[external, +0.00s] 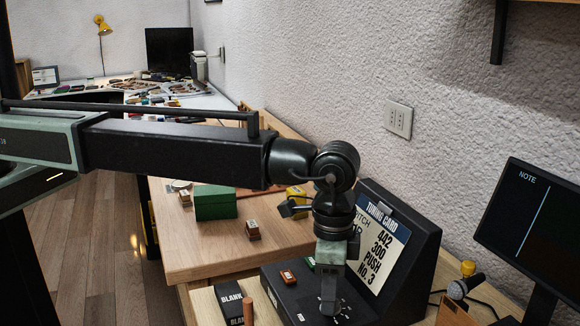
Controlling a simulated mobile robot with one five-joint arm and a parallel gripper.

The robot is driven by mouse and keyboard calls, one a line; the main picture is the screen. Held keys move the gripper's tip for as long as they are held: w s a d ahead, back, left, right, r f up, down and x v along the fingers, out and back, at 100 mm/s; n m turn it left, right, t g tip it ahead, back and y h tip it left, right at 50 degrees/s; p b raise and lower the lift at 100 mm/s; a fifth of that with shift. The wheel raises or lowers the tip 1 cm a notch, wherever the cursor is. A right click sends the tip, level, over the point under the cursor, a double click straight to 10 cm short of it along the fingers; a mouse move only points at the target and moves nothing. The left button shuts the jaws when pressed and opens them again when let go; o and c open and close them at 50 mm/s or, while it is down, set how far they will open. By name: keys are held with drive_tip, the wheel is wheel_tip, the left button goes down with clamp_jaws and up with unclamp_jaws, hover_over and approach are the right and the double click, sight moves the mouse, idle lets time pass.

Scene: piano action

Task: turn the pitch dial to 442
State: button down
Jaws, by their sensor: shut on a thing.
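My gripper (331,283) points straight down over the black tuning unit (280,281) and is shut on the knob of the pitch dial (330,308). White marks show around the dial's base. The jaws hide most of the knob, and I cannot read its setting. The tuning card (377,243) leans on the unit's raised back panel.
A green box (215,203) and small wooden blocks (253,230) lie on the bench behind. A black "BLANK" block (231,303) is at front left. A dark "NOTE" screen (530,225) stands at right.

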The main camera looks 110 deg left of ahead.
drive_tip(key=shift+m, duration=0.3)
drive_tip(key=m, duration=0.3)
drive_tip(key=shift+m, duration=0.3)
drive_tip(key=m, duration=0.3)
drive_tip(key=shift+a+m, duration=0.1)
drive_tip(key=shift+m, duration=0.2)
drive_tip(key=m, duration=0.4)
drive_tip(key=shift+a, duration=0.1)
drive_tip(key=shift+w+m, duration=0.1)
drive_tip(key=shift+m, duration=1.9)
drive_tip(key=c, duration=1)
unclamp_jaws()
drive_tip(key=shift+c, duration=0.2)
